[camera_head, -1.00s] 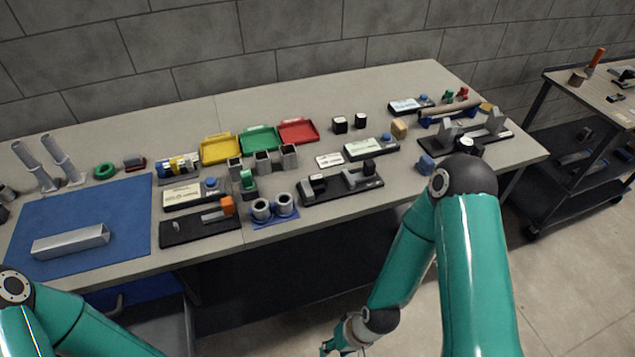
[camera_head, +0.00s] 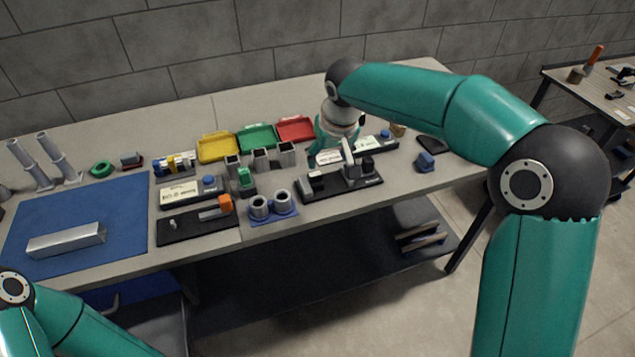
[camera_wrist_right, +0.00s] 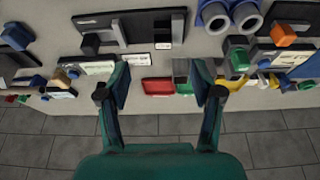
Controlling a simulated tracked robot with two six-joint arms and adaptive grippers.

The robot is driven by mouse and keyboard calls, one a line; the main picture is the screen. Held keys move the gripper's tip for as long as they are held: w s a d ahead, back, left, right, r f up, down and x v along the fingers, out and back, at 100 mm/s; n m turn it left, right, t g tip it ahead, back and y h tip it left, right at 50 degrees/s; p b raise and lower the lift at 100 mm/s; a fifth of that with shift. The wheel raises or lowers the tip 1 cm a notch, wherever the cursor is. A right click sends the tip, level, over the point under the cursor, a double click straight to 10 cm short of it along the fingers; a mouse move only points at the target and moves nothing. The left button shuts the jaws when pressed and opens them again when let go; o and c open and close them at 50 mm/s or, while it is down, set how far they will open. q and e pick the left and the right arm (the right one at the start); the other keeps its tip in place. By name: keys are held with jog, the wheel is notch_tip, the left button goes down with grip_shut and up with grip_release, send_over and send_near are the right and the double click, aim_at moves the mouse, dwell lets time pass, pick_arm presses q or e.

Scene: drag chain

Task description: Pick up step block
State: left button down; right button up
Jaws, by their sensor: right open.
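I cannot tell for certain which piece is the step block. A small blue block with a stepped outline (camera_head: 425,162) stands near the table's front edge, right of centre; in the right wrist view a blue block (camera_wrist_right: 17,36) shows at the upper left. My right gripper (camera_wrist_right: 160,92) is open and empty, with its fingers spread above the table. In the head view my right gripper (camera_head: 322,145) is over the table's middle, near the red tray (camera_head: 296,129), left of the blue block; its fingers are partly hidden. My left arm shows at the lower left, its gripper out of frame.
A black fixture with clamp parts (camera_head: 340,188) lies just in front of the right gripper. A blue mat (camera_head: 118,205) lies at left. My right arm hides the back right.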

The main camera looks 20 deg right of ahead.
jog(key=r, duration=0.2)
jog(key=b, duration=0.5)
send_near(315, 175)
notch_tip(315, 175, down, 3)
jog(key=shift+t, duration=0.3)
jog(key=shift+w+x, duration=0.1)
jog(key=shift+x, duration=1.5)
jog(key=shift+w+x, duration=0.15)
jog(key=shift+x, duration=1.45)
jog(key=shift+r, duration=0.1)
jog(key=shift+c, duration=0.3)
grip_shut()
